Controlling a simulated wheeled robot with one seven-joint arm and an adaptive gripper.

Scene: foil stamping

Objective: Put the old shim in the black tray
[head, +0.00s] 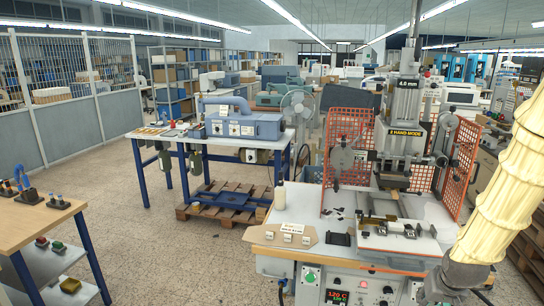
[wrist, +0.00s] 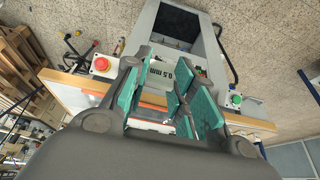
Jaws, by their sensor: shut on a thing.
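My gripper (wrist: 168,105) shows in the wrist view, with green-padded fingers closed around a pale plate marked "0.5 mm" (wrist: 157,75), which looks like the old shim. The pads cover part of its edges. In the head view my gripper and the plate are out of frame; only my pale arm shows at the right. A small, flat black thing (head: 338,239) on the front of the press table looks like the black tray. It appears empty, and I cannot make out its inside well.
The stamping press (head: 402,125) stands on the table between orange mesh guards (head: 347,145). A wooden board with white labels (head: 283,238) lies left of the black thing, and a white bottle (head: 280,195) stands behind. Dark scraps lie near the press. Open floor lies left of the table.

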